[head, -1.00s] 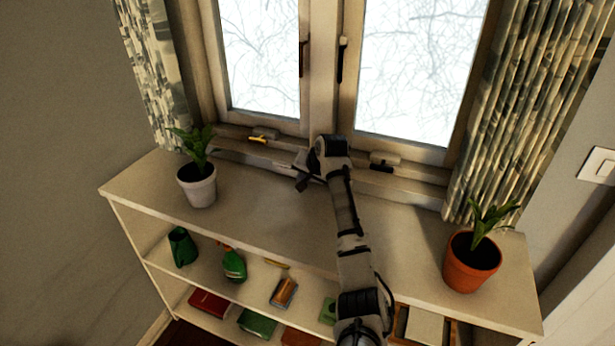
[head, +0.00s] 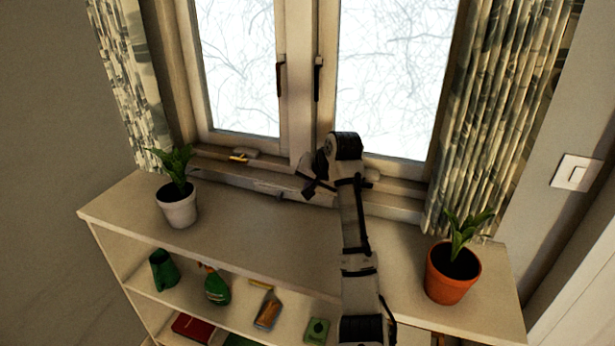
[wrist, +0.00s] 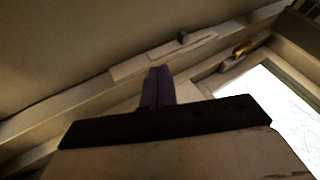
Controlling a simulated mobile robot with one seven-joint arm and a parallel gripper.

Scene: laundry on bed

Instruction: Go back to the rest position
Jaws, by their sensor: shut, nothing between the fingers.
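My gripper (head: 309,188) is at the end of my arm, above the back of the shelf top (head: 250,228) and in front of the window sill. In the wrist view its dark fingers (wrist: 158,88) are together, with nothing between them. My arm reaches up from the bottom of the head view and hides part of the sill and the shelf top.
A white-potted plant (head: 177,205) stands on the shelf top at the left, an orange-potted plant (head: 452,275) at the right. A green spray bottle (head: 215,285) stands on the shelf below.

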